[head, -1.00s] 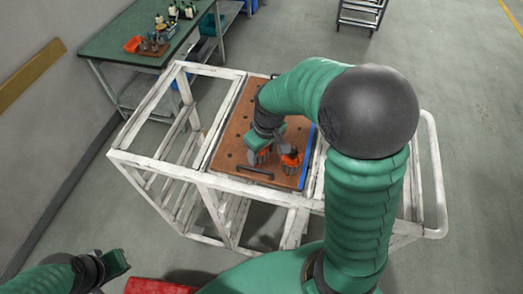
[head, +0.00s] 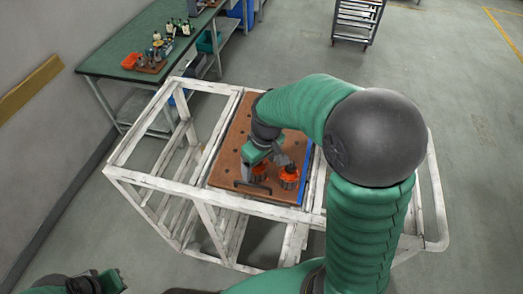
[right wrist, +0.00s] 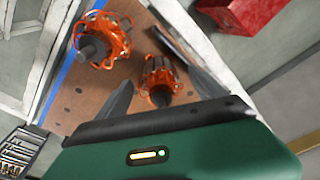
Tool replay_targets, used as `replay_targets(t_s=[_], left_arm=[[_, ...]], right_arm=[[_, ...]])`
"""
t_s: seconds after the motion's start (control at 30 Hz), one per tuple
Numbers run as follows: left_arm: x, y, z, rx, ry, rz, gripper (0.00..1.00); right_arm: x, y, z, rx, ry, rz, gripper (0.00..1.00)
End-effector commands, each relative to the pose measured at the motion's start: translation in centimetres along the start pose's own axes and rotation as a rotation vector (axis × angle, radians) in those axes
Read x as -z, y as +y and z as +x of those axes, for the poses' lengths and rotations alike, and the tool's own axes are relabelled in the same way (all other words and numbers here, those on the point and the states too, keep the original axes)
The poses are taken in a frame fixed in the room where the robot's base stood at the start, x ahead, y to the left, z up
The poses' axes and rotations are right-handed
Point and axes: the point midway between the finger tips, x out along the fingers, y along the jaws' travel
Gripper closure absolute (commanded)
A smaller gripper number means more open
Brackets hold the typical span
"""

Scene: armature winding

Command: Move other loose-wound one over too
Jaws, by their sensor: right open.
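Two armatures with orange windings stand on the brown board. One, with loose, bulging orange wire, is beside the blue strip, at the right in the head view (head: 289,174) and at the left in the right wrist view (right wrist: 102,42). The other has tighter-looking windings (right wrist: 158,76); it is to the left in the head view (head: 260,171). My right gripper (head: 265,163) is open over this tighter one, its fingers on either side of it in the wrist view, with gaps visible. My left gripper (head: 108,281) is at the bottom left, its jaws unclear.
The brown board (head: 232,150) has holes, a dark handle (head: 252,189) at its near edge and a blue strip (head: 306,172). It lies on a white frame cart (head: 160,193). A green bench (head: 115,60) with bottles stands behind left. A red box (right wrist: 252,12) shows in the wrist view.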

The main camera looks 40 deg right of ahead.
Motion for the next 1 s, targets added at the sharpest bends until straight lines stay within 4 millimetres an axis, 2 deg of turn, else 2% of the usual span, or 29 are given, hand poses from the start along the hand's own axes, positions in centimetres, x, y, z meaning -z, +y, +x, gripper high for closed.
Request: replay_targets(t_s=[0.3,0.5,0.67,1.0], left_arm=[[-0.6,0.0,2.5,0.0,0.0,0.0,1.0],[-0.8,0.0,3.1,0.0,0.0,0.0,1.0],[-0.8,0.0,3.2,0.0,0.0,0.0,1.0],[-0.8,0.0,3.2,0.0,0.0,0.0,1.0]], right_arm=[[0.1,0.1,-8.8,-0.004,0.01,0.0,0.21],[0.2,0.1,-13.4,-0.002,0.005,-0.001,0.21],[0.1,0.0,-14.8,-0.001,0.001,0.0,0.21],[0.1,0.0,-15.0,0.0,0.001,0.0,0.21]])
